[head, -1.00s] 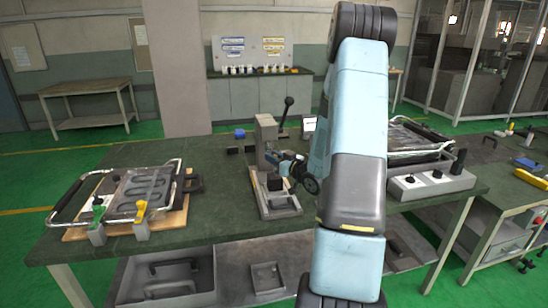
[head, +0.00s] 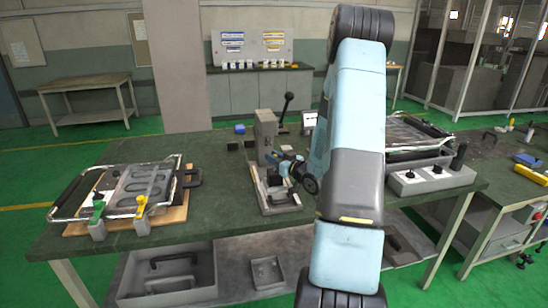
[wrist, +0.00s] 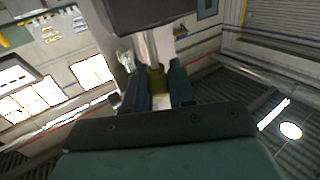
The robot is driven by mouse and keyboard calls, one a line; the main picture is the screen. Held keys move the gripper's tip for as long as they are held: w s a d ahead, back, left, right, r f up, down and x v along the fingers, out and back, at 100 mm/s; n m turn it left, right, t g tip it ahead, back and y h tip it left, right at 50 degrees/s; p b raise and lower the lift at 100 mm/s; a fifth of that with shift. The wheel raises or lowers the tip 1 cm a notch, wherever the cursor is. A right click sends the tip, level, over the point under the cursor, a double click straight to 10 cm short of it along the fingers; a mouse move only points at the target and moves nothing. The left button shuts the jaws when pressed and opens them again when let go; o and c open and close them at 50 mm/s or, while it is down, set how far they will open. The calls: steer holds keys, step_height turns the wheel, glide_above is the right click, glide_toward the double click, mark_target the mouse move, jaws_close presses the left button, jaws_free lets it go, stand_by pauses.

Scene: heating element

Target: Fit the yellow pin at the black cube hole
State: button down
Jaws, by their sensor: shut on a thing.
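My gripper (wrist: 159,85) is shut on the yellow pin (wrist: 157,79), which shows as a dull yellow piece between the two fingers in the wrist view. A pale metal shaft (wrist: 150,48) stands just beyond it, toward a dark block at the top of that view. I cannot tell whether that block is the black cube or whether the pin touches it. In the head view, my gripper is beside the grey lever press (head: 265,138), above its base. A small dark block, likely the black cube (head: 274,179), sits low at the press, partly hidden by the gripper.
A tray with a heating element (head: 145,185) lies at the left of the green table, with green (head: 98,212) and yellow (head: 141,205) handled clamps in front. A control box (head: 432,180) stands at the right. The table's front middle is clear.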

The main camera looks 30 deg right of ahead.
steer(key=shift+f, duration=0.65)
steer(key=c, duration=0.9)
jaws_free()
steer(key=shift+o, duration=0.2)
steer(key=v, duration=1.4)
steer(key=shift+w, duration=0.2)
